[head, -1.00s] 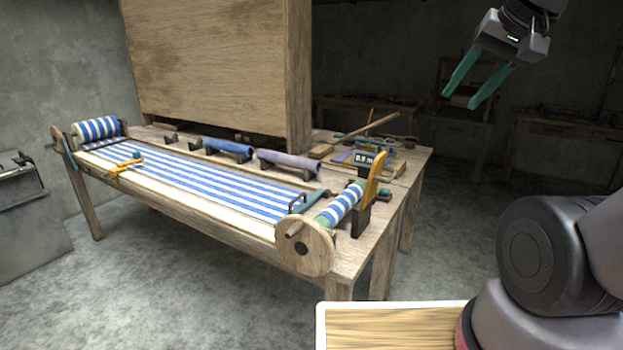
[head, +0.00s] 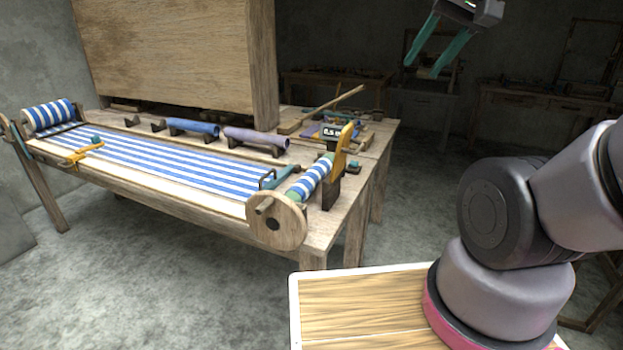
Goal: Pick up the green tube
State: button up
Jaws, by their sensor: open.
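I cannot make out a green tube for certain. A blue tube (head: 190,127) and a purple tube (head: 257,139) rest on dark cradles along the back of the loom (head: 215,211). Small dark cradles to their left look empty. The blue-and-white striped roll (head: 310,178) at the near right end shows a green end. My gripper (head: 424,66) has teal fingers, spread open with nothing between them. It is raised at the top of the view, right of the wooden panel and apart from the loom.
A tall wooden panel (head: 170,55) stands behind the cloth. A wooden wheel (head: 276,222) sticks out at the loom's front right corner. A small display (head: 332,131) and loose tools lie at the right end. Dim tables stand behind. The floor in front is clear.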

aim_at(302, 188)
jog(key=j+z, duration=0.15)
jog(key=z, duration=0.25)
jog(key=j+z, duration=0.15)
jog(key=z, duration=0.25)
jog(key=j+z, duration=0.15)
jog(key=z, duration=0.25)
jog(key=j+z, duration=0.2)
jog(key=j, duration=0.2)
jog(key=k+j+z, duration=0.15)
jog(key=j, duration=0.25)
jog(key=k+j+z, duration=0.2)
jog(key=j, duration=0.2)
jog(key=j+z, duration=0.2)
jog(key=j, duration=0.15)
jog(key=k+j+z, duration=0.15)
jog(key=j, duration=0.2)
jog(key=k+j, duration=0.2)
jog(key=j, duration=0.15)
jog(key=k+j, duration=0.2)
jog(key=j, duration=0.15)
jog(key=k+j, duration=0.15)
jog(key=j, duration=0.2)
